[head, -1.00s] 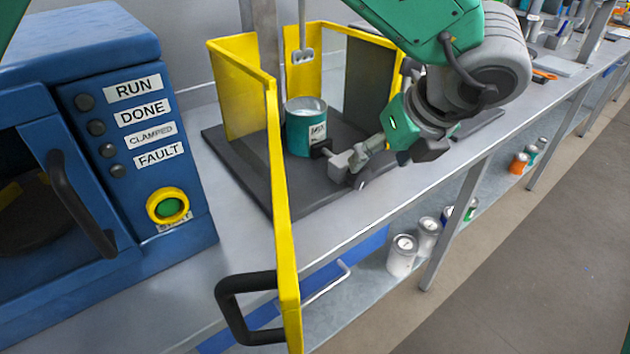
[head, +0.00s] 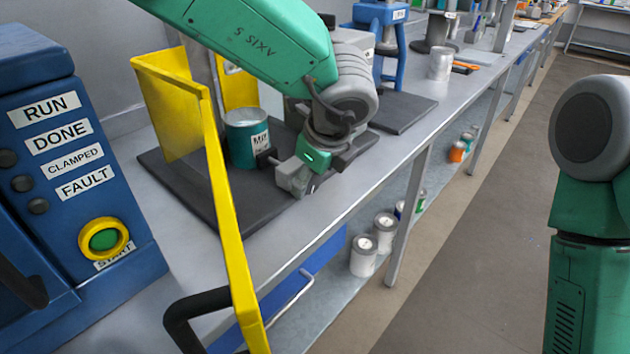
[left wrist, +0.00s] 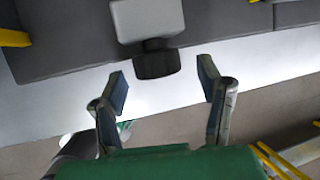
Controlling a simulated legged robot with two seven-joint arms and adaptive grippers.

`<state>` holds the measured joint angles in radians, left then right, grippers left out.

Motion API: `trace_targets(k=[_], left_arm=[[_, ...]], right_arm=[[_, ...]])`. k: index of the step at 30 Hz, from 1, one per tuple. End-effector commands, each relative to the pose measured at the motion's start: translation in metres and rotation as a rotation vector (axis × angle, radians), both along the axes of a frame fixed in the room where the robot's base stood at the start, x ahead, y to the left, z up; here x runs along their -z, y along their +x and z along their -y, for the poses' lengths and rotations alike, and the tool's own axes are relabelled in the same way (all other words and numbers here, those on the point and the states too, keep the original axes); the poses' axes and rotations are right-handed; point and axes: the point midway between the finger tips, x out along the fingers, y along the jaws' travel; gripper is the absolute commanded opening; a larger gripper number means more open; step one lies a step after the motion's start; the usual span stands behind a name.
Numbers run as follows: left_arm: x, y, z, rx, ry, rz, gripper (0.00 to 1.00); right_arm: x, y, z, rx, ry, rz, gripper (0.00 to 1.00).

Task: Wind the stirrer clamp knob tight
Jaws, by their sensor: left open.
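The clamp knob (left wrist: 158,63) is a short black cylinder on a grey clamp block (left wrist: 148,18) in the left wrist view. My left gripper (left wrist: 163,85) is open, with one finger on each side just short of the knob. The knob lies near the middle of the gap, and neither finger touches it. In the head view, the left gripper (head: 316,160) is low at the front of the dark base plate (head: 190,195), and the knob cannot be made out there. A teal can (head: 247,140) with a white label stands on the plate. My right gripper is out of view.
A yellow guard (head: 222,190) with a black handle (head: 190,315) stands left of the can. A blue machine (head: 70,190) with a green start button (head: 104,240) is further left. Several cans (head: 363,255) sit on the lower shelf. The aisle floor is clear.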

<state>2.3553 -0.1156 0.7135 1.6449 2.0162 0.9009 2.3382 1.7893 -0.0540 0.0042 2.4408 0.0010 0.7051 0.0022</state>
Motion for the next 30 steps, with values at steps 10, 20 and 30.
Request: trace_targets(k=[10, 20, 30], left_arm=[[0.0158, 0.0062, 0.0007, 0.001, 0.005, 0.0, 0.6], [0.0151, 0.0068, 0.0004, 0.002, 0.004, 0.0, 0.1], [0.0128, 0.0089, -0.0016, -0.001, 0.007, 0.004, 0.1]], right_arm=[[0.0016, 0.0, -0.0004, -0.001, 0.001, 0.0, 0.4], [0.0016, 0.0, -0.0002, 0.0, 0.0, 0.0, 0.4], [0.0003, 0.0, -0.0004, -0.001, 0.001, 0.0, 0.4]])
